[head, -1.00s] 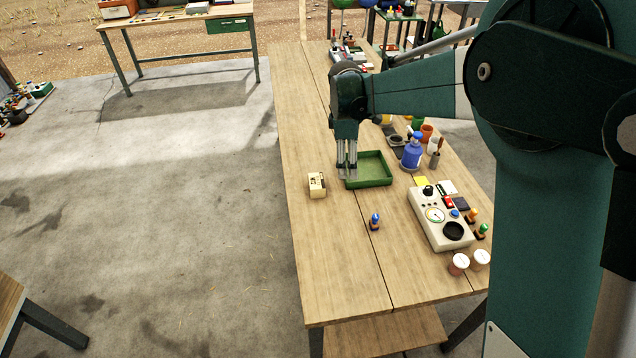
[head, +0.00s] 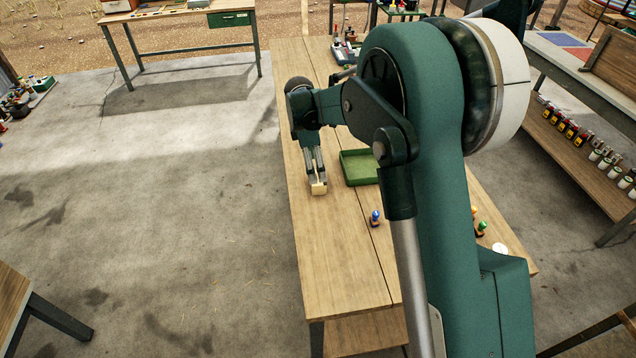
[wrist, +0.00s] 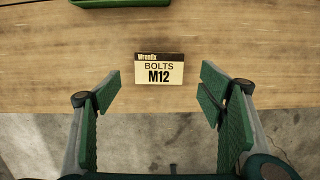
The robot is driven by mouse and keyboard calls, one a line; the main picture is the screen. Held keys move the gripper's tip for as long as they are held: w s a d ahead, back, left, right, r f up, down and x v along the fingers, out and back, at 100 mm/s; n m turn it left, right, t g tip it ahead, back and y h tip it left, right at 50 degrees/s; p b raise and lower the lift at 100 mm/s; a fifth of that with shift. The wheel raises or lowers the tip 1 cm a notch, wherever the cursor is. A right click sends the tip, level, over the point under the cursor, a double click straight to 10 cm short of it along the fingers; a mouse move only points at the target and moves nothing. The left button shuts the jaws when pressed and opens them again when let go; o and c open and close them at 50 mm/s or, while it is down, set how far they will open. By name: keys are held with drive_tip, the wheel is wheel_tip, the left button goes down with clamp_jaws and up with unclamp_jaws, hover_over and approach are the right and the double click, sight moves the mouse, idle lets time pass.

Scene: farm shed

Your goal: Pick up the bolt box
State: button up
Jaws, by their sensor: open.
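The bolt box (head: 318,189) is a small cream box on the left edge of the wooden workbench. In the wrist view the bolt box (wrist: 159,70) shows a dark top strip and the words "BOLTS M12". My gripper (head: 315,178) is over the box in the head view, its fingers partly covering it. In the wrist view my gripper (wrist: 160,95) is open, with green pads wide apart, and the box lies between and ahead of them, with no contact visible. How high the fingers are above the box is hard to tell.
A green tray (head: 352,168) sits on the workbench (head: 345,250) right of the box; its edge shows in the wrist view (wrist: 110,3). A blue-topped stamp (head: 375,218) stands nearer. My arm hides much of the bench's right side. The bench front is clear.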

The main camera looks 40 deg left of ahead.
sight(318, 180)
drive_tip(key=shift+f, duration=0.15)
drive_tip(key=shift+w+d+f, duration=0.1)
drive_tip(key=shift+d+f, duration=0.05)
drive_tip(key=shift+f, duration=1)
drive_tip(key=shift+f, duration=0.15)
drive_tip(key=shift+w+d+f, duration=0.1)
drive_tip(key=shift+w+f, duration=0.05)
drive_tip(key=shift+f, duration=1.1)
drive_tip(key=shift+w+d+f, duration=0.1)
drive_tip(key=shift+w+f, duration=0.05)
drive_tip(key=shift+f, duration=1.05)
drive_tip(key=c, duration=1.3)
